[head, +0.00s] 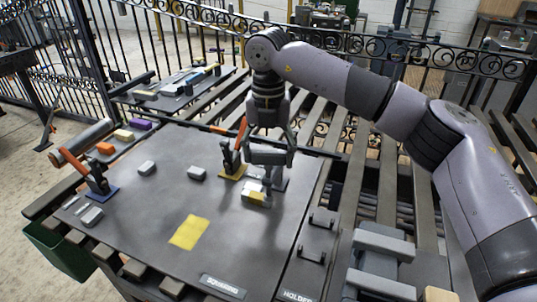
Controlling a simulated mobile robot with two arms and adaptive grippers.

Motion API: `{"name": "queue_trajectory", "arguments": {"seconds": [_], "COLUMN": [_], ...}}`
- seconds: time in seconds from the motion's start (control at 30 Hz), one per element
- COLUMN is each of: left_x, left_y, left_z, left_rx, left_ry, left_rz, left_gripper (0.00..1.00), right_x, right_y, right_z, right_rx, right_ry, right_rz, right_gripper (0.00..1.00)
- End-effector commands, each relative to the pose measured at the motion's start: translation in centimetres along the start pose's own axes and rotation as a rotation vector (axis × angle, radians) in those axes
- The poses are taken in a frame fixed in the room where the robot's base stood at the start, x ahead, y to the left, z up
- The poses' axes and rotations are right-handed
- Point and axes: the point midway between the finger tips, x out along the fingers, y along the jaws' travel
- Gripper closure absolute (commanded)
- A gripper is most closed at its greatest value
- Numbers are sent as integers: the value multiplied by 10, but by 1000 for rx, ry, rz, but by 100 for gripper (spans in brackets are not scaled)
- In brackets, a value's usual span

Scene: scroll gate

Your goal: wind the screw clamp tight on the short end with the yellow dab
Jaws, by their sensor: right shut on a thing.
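The short end with the yellow dab (257,198) is a pale block at the middle right of the dark board. The grey screw clamp (268,178) stands at this end, with its lower part against or just beside the block. I cannot tell how tightly it bears on the block. My right gripper (269,155) reaches down from above and is shut on the top of the clamp. Its fingers hide part of the clamp's top. My left gripper is not in view.
A toggle clamp with an orange handle (239,133) stands close left of my right gripper. Another orange-handled clamp (97,180) is at the board's left. A yellow square (189,232) and small pale blocks (197,173) lie on the board. A dark holder (317,235) is at right.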

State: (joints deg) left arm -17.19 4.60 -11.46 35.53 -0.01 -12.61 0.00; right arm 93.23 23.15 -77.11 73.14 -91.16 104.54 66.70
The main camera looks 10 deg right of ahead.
Motion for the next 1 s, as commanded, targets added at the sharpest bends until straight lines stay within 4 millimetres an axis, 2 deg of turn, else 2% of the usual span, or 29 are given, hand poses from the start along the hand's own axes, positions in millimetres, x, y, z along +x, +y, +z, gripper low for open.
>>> {"name": "queue_trajectory", "arguments": {"seconds": [0.03, 0.3, 0.87, 0.9, 1.0], "left_x": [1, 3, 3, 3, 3], "left_y": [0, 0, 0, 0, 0], "left_z": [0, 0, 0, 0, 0], "left_rx": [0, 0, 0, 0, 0], "left_ry": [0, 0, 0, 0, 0], "left_rz": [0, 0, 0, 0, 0], "left_gripper": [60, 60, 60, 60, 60], "right_x": [-5, -6, -6, -6, -5], "right_y": [0, 0, 0, 0, 0], "right_z": [2, 3, 3, 3, 3], "right_rx": [31, 130, 156, 156, 154], "right_ry": [-11, -12, -13, -13, -10], "right_rz": [7, 8, 10, 10, 8], "right_gripper": [61, 61, 61, 31, 24]}}
